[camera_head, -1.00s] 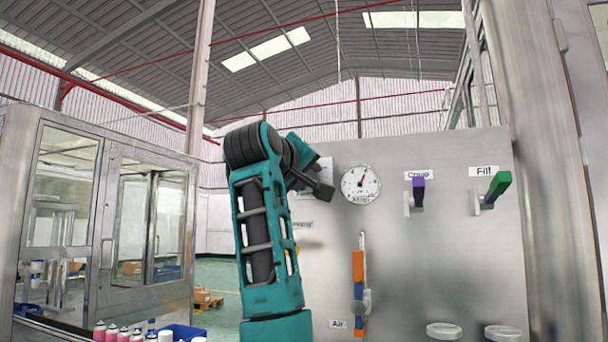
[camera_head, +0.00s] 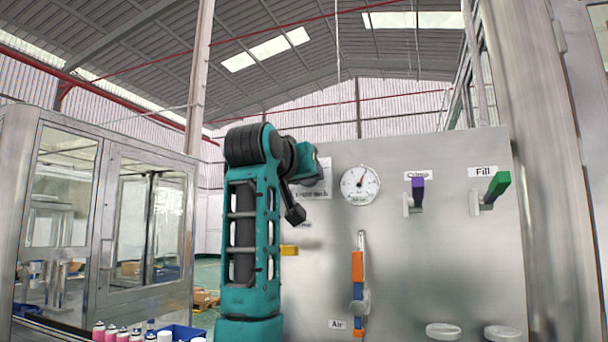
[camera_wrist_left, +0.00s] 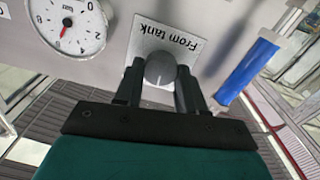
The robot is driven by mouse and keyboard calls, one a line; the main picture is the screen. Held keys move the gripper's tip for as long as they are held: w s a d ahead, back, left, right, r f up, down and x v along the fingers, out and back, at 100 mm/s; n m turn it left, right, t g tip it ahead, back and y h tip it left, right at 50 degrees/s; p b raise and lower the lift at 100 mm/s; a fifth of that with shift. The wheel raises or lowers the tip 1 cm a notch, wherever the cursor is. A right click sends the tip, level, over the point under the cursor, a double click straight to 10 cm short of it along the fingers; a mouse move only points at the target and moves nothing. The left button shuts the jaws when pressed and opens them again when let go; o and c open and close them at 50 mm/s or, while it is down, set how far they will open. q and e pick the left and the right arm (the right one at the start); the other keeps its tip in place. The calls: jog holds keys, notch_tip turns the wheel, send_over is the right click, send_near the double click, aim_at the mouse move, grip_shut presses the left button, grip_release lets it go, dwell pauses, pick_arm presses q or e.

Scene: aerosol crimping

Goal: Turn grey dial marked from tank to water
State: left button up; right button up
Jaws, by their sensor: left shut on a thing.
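In the left wrist view the grey dial (camera_wrist_left: 160,68) sits on a pale plate (camera_wrist_left: 146,30) lettered "From tank", which appears upside down. My left gripper (camera_wrist_left: 159,76) is shut on the dial, with one black finger on each side of it. A thin light line on the dial points down the picture, toward my gripper's body. No "water" lettering is readable. In the head view my left arm (camera_head: 250,230) stands in front of the left part of the steel panel (camera_head: 410,255) and hides the dial and fingertips. My right gripper is in neither view.
A round gauge (camera_head: 360,185), purple (camera_head: 418,190) and green (camera_head: 498,186) handles, and an orange-and-blue lever (camera_head: 358,275) are on the panel. A yellow handle (camera_head: 289,249) shows beside my arm. A blue cylinder (camera_wrist_left: 247,70) lies right of the dial in the wrist view.

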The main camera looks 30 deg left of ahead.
pick_arm(q)
jog(key=shift+m, duration=0.7)
jog(key=o, duration=1.1)
jog(key=shift+c, duration=0.2)
jog(key=b+v, duration=0.3)
jog(key=v, duration=1)
jog(key=shift+w+d, duration=0.1)
